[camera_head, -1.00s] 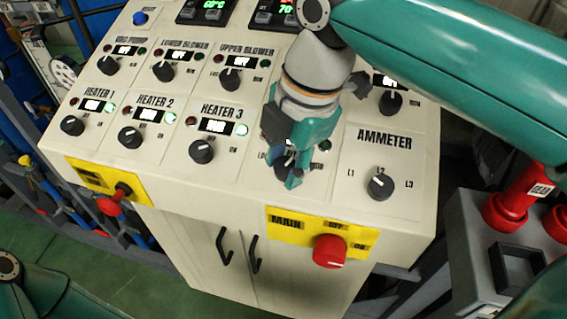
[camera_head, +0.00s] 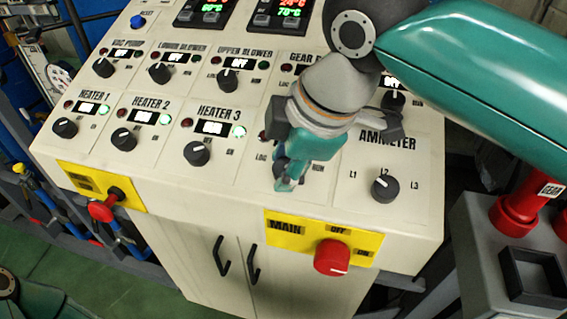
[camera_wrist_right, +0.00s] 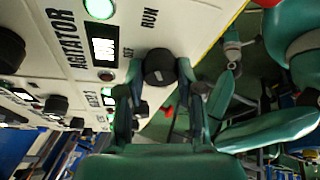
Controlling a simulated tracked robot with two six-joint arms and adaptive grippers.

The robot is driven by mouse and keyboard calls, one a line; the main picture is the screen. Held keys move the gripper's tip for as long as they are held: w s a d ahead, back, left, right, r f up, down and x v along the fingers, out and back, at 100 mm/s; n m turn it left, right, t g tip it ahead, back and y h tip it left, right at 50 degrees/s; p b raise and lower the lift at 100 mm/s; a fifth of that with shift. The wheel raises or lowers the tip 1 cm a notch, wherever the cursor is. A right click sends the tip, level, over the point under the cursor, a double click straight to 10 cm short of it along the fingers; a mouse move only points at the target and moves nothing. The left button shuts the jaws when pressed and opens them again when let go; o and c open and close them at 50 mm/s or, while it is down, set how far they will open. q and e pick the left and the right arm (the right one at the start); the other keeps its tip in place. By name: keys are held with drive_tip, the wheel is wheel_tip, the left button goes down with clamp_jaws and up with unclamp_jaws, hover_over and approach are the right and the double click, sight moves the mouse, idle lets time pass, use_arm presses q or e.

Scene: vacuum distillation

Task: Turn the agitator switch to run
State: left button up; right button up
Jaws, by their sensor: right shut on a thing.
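The agitator switch is a black round knob (camera_wrist_right: 160,67) in the right wrist view, beside the printed OFF and RUN marks. My right gripper (camera_wrist_right: 158,80) is shut on this knob, one finger on each side. Above the knob are a lit white display (camera_wrist_right: 104,47), its text unclear, and a brightly lit green lamp (camera_wrist_right: 100,8). In the head view my right gripper (camera_head: 287,178) reaches down onto the panel between HEATER 3 and AMMETER and hides the knob and most of its label. The knob's pointer direction is not clear.
The control panel (camera_head: 90,150) holds several other knobs, including the HEATER 3 knob (camera_head: 197,153) and the AMMETER knob (camera_head: 385,189) on either side. The red MAIN knob (camera_head: 332,257) sticks out on the front face. A grey box (camera_head: 480,225) with red parts stands at right.

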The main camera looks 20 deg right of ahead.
drive_tip(key=shift+r, duration=0.15)
drive_tip(key=o, duration=1.2)
drive_tip(key=shift+w, duration=0.15)
drive_tip(key=shift+c, duration=0.2)
drive_tip(key=v, duration=1.1)
drive_tip(key=shift+s+r, duration=0.3)
